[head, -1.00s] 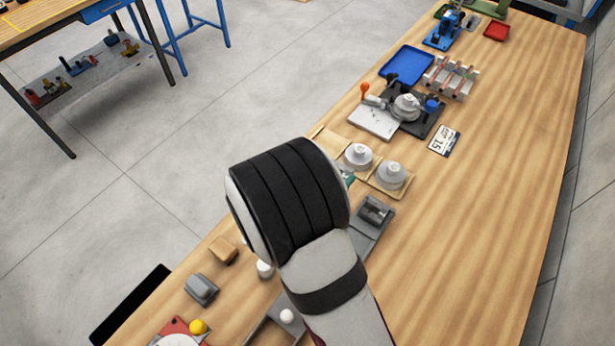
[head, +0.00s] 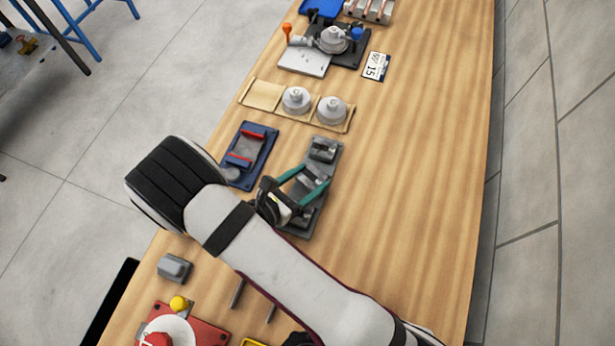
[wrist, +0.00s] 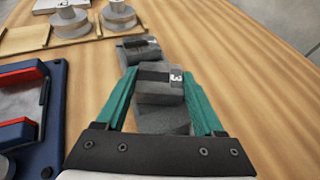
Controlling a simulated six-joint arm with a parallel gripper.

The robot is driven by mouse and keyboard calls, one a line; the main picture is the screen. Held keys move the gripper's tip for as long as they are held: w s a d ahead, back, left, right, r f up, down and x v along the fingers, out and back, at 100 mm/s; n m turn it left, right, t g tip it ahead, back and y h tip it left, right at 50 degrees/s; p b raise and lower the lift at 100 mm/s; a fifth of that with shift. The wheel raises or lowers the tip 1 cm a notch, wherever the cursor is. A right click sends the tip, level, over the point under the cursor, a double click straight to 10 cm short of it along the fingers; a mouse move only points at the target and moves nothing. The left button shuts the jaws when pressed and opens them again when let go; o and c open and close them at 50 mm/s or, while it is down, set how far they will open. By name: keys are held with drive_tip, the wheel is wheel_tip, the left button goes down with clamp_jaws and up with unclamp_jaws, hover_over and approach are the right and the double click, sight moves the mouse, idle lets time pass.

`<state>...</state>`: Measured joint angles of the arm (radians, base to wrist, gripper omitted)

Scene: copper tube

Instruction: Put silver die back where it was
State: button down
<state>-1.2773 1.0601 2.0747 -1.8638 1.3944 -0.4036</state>
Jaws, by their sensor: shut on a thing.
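A silver-grey die (head: 309,181), a block with a dark band and a pale mark like a 3, sits between the teal fingers of my gripper (head: 306,182). In the wrist view my gripper (wrist: 158,76) is shut on the die (wrist: 158,92), one finger on each side. The die is over the long grey holder (head: 332,182); I cannot tell whether it touches it. Another grey block (head: 323,149) sits at the holder's far end, also in the wrist view (wrist: 138,48). A further grey block (head: 302,215) is at the near end, partly behind my gripper.
A blue fixture with red bars (head: 250,152) stands close left of the holder. Beyond is a wooden tray (head: 262,95) with two round silver pieces (head: 296,99) and a bare left section. A bender (head: 333,40) stands farther back. The table right of the holder is clear.

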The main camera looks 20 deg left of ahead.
drive_tip(key=shift+f, duration=0.3)
unclamp_jaws()
